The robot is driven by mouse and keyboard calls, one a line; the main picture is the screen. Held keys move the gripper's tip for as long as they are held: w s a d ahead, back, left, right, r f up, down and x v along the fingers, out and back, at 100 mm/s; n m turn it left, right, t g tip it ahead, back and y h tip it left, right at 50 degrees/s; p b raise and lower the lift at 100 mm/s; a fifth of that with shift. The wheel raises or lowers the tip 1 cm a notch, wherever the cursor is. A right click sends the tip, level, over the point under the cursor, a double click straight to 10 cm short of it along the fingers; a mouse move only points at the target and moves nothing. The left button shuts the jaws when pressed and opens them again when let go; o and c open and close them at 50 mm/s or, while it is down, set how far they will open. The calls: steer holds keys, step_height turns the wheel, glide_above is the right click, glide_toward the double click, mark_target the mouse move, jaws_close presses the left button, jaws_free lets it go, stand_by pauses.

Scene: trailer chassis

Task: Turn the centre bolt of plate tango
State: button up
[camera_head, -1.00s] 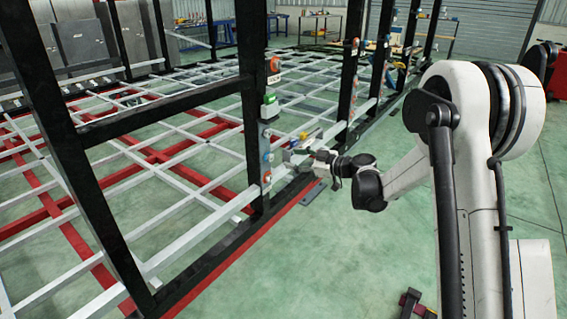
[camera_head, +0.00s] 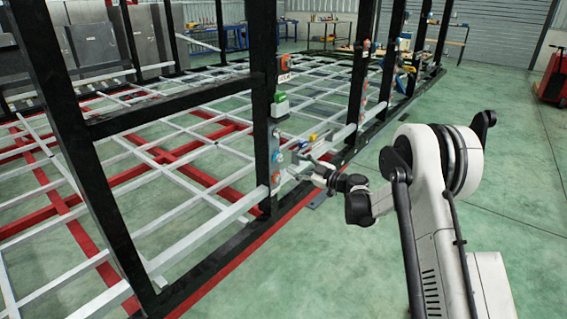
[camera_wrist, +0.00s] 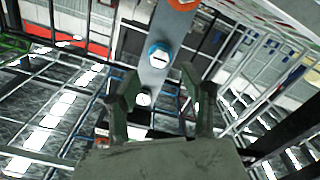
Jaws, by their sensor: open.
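A narrow grey plate (camera_wrist: 155,75) with bolts in a row runs between and beyond my fingers in the wrist view. Its middle bolt has a white head with a blue ring (camera_wrist: 159,54). An orange-ringed bolt (camera_wrist: 183,4) is at the top edge and a white-headed bolt (camera_wrist: 143,98) is lower. I cannot read a name on the plate. In the head view a bolted plate (camera_head: 276,168) sits on a black post. My gripper (camera_head: 298,166) is just right of it, and contact cannot be told. My gripper (camera_wrist: 158,76) is open, with nothing held between its fingers.
Black posts and a white lattice (camera_head: 200,225) fill the left side. Green floor (camera_head: 335,265) is open to the right of the red-edged rail.

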mark_target(281, 159)
steer(key=shift+b+x, duration=0.55)
steer(key=shift+x, duration=2.6)
jaws_close()
